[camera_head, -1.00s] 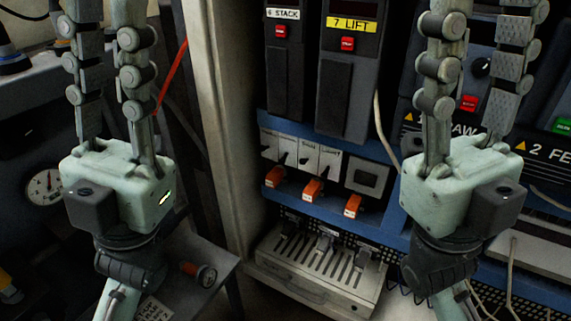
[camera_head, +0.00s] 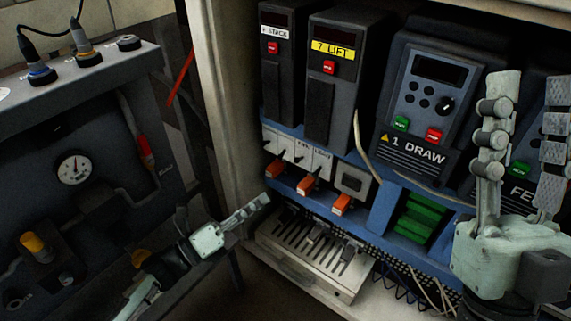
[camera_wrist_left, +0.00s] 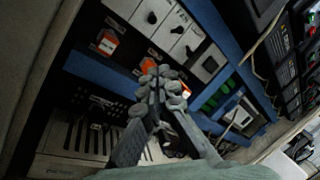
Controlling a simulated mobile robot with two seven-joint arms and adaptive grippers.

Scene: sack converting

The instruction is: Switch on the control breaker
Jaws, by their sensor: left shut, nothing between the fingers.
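A row of white breakers (camera_head: 299,153) with small black toggles sits on the blue rail in the cabinet. The breakers also show in the left wrist view (camera_wrist_left: 172,31). Their labels are too small to read, so I cannot tell which is the control breaker. My left gripper (camera_head: 264,199) is shut and empty, pointing right toward the cabinet, below and left of the row. In the left wrist view its closed fingertips (camera_wrist_left: 163,78) cover part of the orange blocks. My right gripper (camera_head: 525,88) is upright at the right with its fingers apart, empty.
Orange blocks (camera_head: 309,187) stick out below the breakers. A slotted metal power supply (camera_head: 307,252) sits underneath. Drives labelled 7 LIFT (camera_head: 334,75) and 1 DRAW (camera_head: 427,105) hang above. A cabinet side post (camera_head: 222,110) and a dark panel with a gauge (camera_head: 73,170) stand left.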

